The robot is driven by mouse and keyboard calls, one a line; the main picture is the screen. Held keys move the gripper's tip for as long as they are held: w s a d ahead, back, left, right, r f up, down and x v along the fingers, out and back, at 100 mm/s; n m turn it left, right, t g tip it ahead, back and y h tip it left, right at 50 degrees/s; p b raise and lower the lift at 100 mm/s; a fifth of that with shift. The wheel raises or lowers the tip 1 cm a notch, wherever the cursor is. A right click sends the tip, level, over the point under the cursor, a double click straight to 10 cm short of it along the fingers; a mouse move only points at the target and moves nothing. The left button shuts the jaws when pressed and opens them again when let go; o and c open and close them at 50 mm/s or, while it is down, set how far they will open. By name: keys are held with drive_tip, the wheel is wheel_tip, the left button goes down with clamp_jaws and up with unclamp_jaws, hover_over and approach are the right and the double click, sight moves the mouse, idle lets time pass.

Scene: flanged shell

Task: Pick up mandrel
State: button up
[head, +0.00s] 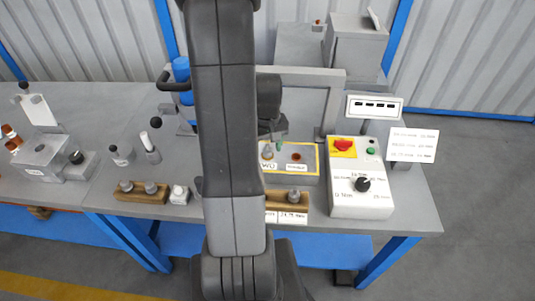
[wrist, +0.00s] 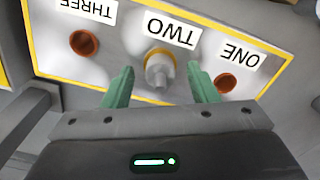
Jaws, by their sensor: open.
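A grey stepped metal part, which looks like the mandrel (wrist: 159,72), stands in a yellow-ringed spot beside the label TWO on a yellow-bordered grey panel (wrist: 205,15). In the head view the panel (head: 312,178) is partly hidden behind my arm, and a small grey part shows beside the TWO label. My gripper (wrist: 161,80) has two green fingers spread apart, one on each side of the grey part, with visible gaps. Nothing is held.
Empty brown round spots lie beside labels THREE (wrist: 84,42) and ONE (wrist: 227,83). A control box (head: 361,180) with a knob stands right of the panel. Wooden blocks with grey parts stand in front (head: 291,200) and at left (head: 142,192). A back frame (head: 335,100) rises behind.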

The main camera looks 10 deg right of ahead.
clamp_jaws()
drive_tip(key=shift+r, duration=0.15)
